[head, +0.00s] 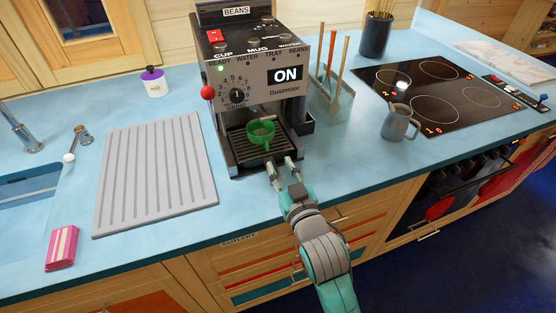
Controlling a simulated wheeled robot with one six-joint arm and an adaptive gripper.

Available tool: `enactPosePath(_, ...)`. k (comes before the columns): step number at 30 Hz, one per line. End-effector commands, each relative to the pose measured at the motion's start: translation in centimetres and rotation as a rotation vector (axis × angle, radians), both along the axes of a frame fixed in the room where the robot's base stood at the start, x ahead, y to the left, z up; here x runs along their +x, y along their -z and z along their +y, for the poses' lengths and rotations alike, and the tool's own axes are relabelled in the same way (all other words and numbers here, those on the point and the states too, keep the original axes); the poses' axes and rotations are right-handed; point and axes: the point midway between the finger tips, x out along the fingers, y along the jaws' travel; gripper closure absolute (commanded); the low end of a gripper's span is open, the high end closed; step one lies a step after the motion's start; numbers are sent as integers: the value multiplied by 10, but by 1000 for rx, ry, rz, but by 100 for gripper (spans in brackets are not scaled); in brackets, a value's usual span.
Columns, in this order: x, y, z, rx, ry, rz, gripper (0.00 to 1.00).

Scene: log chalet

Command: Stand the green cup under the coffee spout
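The green cup (261,133) stands upright on the drip tray (247,153) of the coffee machine (245,75). The machine's display reads ON and a small green light is lit at its upper left. The cup sits in the bay below the machine's body; the spout itself is too dark to make out, so I cannot tell how exactly the cup lines up with it. My gripper (283,171) is in front of the tray, its two fingers apart, pointing at the machine. Nothing shows between the fingers, and the cup is a little beyond them.
A ribbed grey draining board (155,170) lies left of the machine. A utensil holder (330,100) stands close on the right, with a grey jug (399,122) and a black hob (432,90) further right. A pink sponge (62,248) lies near the front edge.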

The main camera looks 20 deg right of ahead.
Motion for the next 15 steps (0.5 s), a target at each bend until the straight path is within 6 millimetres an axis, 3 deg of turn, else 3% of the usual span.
enactPosePath(11, -6, 2, 0, 0, -1, 2, 67)
enactPosePath(15, -21, 20, -1, -1, -4, 18, 67)
